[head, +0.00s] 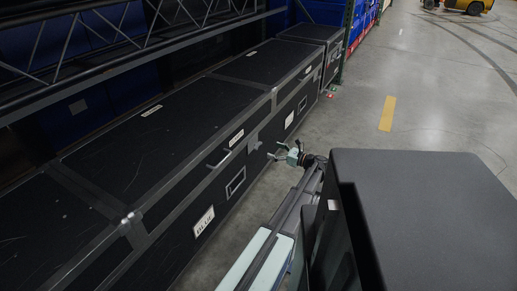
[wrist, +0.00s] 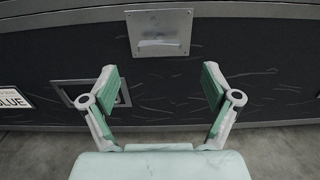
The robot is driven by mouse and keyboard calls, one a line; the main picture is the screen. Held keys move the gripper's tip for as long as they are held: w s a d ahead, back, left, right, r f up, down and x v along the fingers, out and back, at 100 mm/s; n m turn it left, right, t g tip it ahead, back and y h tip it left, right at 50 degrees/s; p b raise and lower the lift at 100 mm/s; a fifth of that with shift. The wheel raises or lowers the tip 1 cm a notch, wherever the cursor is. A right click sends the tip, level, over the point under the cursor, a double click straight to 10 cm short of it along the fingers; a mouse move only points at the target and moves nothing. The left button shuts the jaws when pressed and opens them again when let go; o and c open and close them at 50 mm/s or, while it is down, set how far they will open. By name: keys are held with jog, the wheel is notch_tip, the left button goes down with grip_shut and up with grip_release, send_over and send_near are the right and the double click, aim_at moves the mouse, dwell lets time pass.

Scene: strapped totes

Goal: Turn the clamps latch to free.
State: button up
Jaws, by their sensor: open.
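A grey metal latch plate (wrist: 160,20) with a small projecting tab (wrist: 158,44) sits on the side of a black case (wrist: 270,75), just below its lid seam, in the wrist view. In the head view a small grey plate (head: 254,142), seemingly the same latch, shows on the case's front near the gripper. My gripper (wrist: 158,80) is open and empty. Its green-padded fingers stand apart, pointing at the case face, below and either side of the plate in the picture. In the head view my gripper (head: 277,152) is close beside the case; contact cannot be told.
A recessed handle (wrist: 77,95) and a white BLUE label (wrist: 12,97) are left of the latch. A bar handle (head: 219,160) projects from the case left of my gripper. Dark truss (head: 60,50) stands behind the cases.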

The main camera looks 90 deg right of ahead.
aim_at(260, 146)
jog(key=b+x, duration=0.2)
jog(key=x, duration=0.7)
jog(key=shift+s, duration=0.1)
jog(key=c, duration=1.2)
